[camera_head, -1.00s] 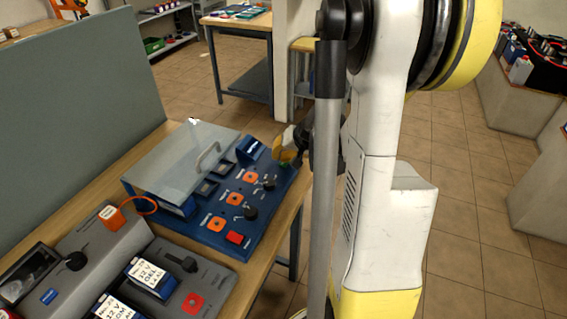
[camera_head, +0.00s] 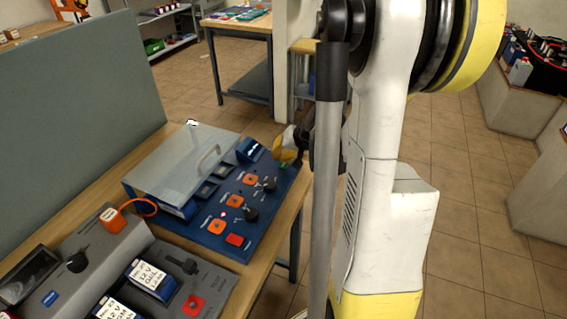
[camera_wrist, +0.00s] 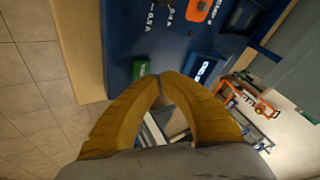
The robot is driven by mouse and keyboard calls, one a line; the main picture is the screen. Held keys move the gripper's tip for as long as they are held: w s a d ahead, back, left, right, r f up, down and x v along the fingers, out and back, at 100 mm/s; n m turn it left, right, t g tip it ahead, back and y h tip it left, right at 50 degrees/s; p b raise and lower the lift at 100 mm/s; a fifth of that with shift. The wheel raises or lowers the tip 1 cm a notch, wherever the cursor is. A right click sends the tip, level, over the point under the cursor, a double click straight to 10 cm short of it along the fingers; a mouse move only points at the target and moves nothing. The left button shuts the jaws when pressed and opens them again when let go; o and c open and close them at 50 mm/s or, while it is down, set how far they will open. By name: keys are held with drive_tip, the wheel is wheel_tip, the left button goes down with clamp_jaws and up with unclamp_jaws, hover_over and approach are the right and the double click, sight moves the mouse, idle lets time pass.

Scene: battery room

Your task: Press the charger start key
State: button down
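The charger is a blue panel (camera_head: 205,238) on the wooden bench, with a clear hinged lid on its left part. A small green key (camera_wrist: 140,69) sits near the panel's edge in the wrist view. In the head view only a bit of green (camera_head: 284,164) shows under my gripper (camera_head: 283,160). My gripper's yellow fingers (camera_wrist: 161,77) meet at their tips, empty, close beside the green key in the picture. I cannot tell whether they touch it. The key's label is not readable. A red key (camera_head: 235,240) lies at the panel's near end.
Orange sockets (camera_head: 234,201) and black knobs (camera_head: 251,214) line the panel. A blue labelled block (camera_wrist: 203,69) stands near the fingertips. A grey unit (camera_head: 215,281) with batteries is at the near left. A grey partition (camera_head: 75,110) stands behind the bench.

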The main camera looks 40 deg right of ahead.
sight(279, 166)
drive_tip(key=shift+r, duration=0.25)
wheel_tip(279, 166, up, 5)
drive_tip(key=p, duration=0.4)
drive_tip(key=shift+f, duration=0.1)
idle(0.8)
drive_tip(key=shift+a+r, duration=0.2)
drive_tip(key=shift+a, duration=0.1)
drive_tip(key=s+a+r+n, duration=0.2)
drive_tip(key=a+r+n, duration=0.35)
drive_tip(key=a, duration=0.85)
drive_tip(key=s+a+r+n, duration=0.3)
drive_tip(key=s+a+r, duration=0.2)
drive_tip(key=s+a, duration=0.5)
drive_tip(key=a, duration=0.4)
drive_tip(key=shift+s+a+n, duration=0.2)
drive_tip(key=shift+s+n, duration=0.15)
drive_tip(key=shift+s, duration=0.05)
